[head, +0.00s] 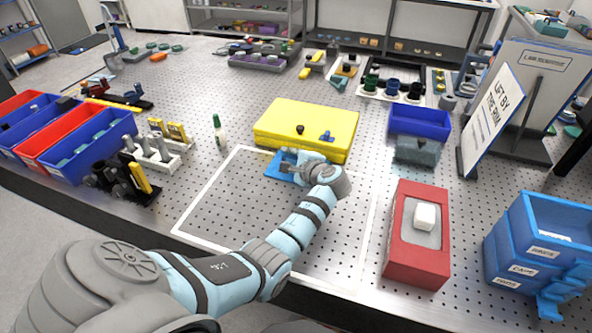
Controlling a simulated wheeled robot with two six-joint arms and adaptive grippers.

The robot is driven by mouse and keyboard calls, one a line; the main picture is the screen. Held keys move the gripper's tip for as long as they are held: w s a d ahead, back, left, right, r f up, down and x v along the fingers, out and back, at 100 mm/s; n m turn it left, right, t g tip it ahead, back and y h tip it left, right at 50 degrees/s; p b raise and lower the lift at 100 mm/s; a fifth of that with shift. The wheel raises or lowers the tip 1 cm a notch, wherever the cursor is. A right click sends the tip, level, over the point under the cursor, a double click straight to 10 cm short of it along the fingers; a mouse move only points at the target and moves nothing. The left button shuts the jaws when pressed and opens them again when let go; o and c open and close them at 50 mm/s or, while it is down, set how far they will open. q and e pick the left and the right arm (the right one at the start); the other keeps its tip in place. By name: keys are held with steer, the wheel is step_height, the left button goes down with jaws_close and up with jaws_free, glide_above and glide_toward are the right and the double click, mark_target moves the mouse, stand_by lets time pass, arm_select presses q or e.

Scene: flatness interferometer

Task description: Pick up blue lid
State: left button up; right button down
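A flat bright blue piece (273,168), which looks like the blue lid, shows at the front left edge of the yellow case. My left gripper (287,166) is right at this piece, with its fingers over or against it. The wrist and fingers hide part of the piece. The fingers are small and overlap the blue, so I cannot tell whether they are closed on it, or whether it is resting or raised. My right gripper is not in view.
The yellow case (300,120), with a black knob and a small blue part on top, stands just behind the gripper. A red block (420,270) with a white piece stands right. A blue bin (420,121) is back right. The white-outlined area (225,205) is mostly clear.

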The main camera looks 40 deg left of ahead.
arm_select(q)
steer(key=shift+d+r, duration=0.2)
jaws_close()
